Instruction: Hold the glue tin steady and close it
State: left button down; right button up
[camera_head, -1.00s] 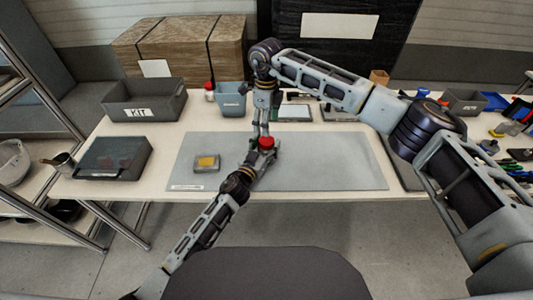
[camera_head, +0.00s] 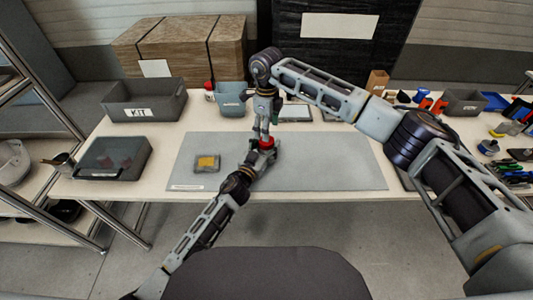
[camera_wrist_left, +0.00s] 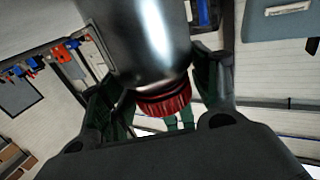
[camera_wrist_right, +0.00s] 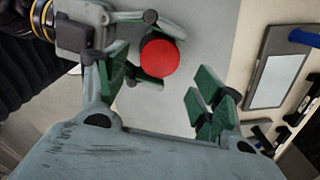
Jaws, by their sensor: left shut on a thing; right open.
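The glue tin has a red round lid (camera_head: 266,143) and stands over the grey mat near its middle. In the left wrist view its dark, shiny body (camera_wrist_left: 145,45) fills the top, with the red lid (camera_wrist_left: 163,102) at its lower end. My left gripper (camera_head: 262,150) is shut around the tin. My right gripper (camera_head: 263,133) hangs above the lid, pointing down. In the right wrist view its green fingers (camera_wrist_right: 163,90) are spread apart, and the red lid (camera_wrist_right: 160,57) shows beyond them, apart from both. How tightly the lid sits cannot be told.
A small grey box with a yellow patch (camera_head: 207,162) lies on the mat (camera_head: 330,165). A KIT bin (camera_head: 145,104), a dark lidded case (camera_head: 113,157) and a blue-grey bin (camera_head: 231,98) stand at left and back. Tools and parts crowd the right. The mat's right half is clear.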

jog(key=shift+f, duration=2.8)
jog(key=c, duration=1.1)
jog(key=shift+m, duration=1.8)
jog(key=o, duration=1.1)
jog(key=shift+o, duration=0.2)
jog(key=shift+r, duration=2.25)
